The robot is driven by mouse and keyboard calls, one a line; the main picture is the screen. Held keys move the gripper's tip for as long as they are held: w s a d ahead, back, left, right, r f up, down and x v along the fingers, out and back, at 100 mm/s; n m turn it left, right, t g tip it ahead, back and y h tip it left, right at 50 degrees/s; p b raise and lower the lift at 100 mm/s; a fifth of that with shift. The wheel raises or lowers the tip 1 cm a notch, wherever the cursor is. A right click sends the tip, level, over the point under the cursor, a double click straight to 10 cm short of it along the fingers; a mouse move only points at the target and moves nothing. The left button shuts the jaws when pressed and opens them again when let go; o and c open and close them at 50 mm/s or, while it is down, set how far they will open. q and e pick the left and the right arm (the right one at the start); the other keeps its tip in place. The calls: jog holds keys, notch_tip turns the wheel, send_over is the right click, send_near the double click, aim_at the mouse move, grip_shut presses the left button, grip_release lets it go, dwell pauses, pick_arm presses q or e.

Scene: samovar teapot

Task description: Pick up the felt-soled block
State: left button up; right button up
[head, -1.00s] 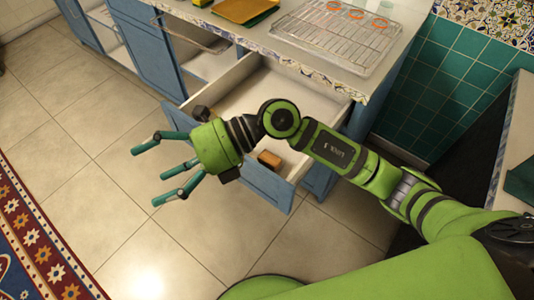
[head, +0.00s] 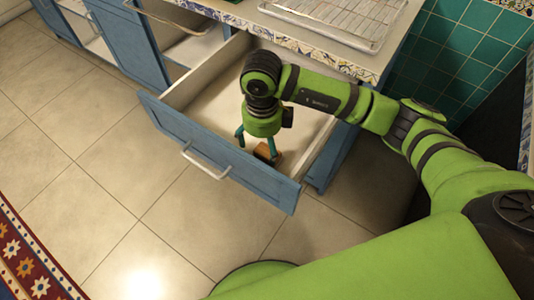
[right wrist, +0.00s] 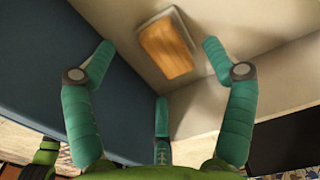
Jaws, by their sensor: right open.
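The felt-soled block (head: 264,152) is a small orange-brown wooden block lying in the open drawer (head: 200,82), near its front. In the right wrist view the block (right wrist: 168,50) shows a wooden face with a pale edge along its top and side. My right gripper (head: 256,146) points down into the drawer, with its fingers close to the block and partly hiding it. In the right wrist view its three teal fingers (right wrist: 158,48) are spread open, the block beyond and between the two outer tips. No grip on it shows. My left gripper is not in view.
The drawer's blue front panel (head: 217,152) with its pale handle (head: 206,160) stands close in front of the block. A wire rack (head: 335,20) sits on the countertop above. The drawer floor behind the gripper looks clear.

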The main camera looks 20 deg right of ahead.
aim_at(265, 154)
jog(key=f, duration=0.3)
jog(key=shift+s+d+f, duration=0.2)
jog(key=shift+s+f, duration=0.15)
jog(key=shift+s, duration=0.05)
jog(key=shift+f, duration=0.35)
jog(key=shift+c, duration=0.4)
jog(key=c, duration=1.2)
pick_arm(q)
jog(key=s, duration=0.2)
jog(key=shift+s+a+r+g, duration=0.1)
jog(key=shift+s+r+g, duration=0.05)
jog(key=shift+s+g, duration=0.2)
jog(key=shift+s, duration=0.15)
pick_arm(e)
jog(key=shift+r, duration=0.25)
notch_tip(265, 154, up, 9)
jog(key=shift+f, duration=0.2)
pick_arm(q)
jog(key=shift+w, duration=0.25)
pick_arm(e)
jog(key=shift+r, duration=0.5)
